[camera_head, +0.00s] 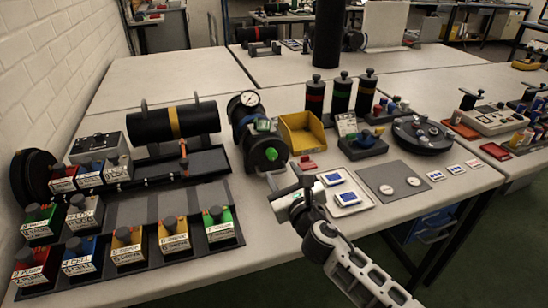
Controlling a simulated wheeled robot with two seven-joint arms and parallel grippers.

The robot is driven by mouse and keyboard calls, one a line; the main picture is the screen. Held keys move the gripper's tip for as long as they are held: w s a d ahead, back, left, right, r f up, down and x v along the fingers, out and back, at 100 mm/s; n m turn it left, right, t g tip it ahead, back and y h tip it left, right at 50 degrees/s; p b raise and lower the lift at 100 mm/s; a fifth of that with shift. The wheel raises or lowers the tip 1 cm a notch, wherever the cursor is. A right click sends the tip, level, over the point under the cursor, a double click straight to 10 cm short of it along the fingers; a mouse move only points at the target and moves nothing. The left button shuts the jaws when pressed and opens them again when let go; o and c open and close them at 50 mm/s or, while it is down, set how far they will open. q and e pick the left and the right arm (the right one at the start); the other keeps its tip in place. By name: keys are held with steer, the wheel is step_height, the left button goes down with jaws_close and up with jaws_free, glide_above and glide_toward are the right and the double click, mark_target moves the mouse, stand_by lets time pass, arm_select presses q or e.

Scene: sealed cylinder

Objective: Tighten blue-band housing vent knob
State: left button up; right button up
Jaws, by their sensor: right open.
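Three dark upright cylinders with knob-like tops stand at the back middle of the near table. One has a red band (315,97), one has a green band (342,96). My left gripper is not in view.
A yellow bin (303,133) and a gauge unit (258,135) stand left of the cylinders. A base with coloured knobs (362,146) and a round black fixture (422,136) stand before and right of them. Labelled blocks (125,245) and a yellow-banded cylinder (173,122) fill the left.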

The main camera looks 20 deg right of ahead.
mark_target(273, 157)
steer(key=w, duration=0.7)
steer(key=shift+a+b, duration=0.1)
steer(key=shift+b, duration=0.25)
steer(key=c, duration=1)
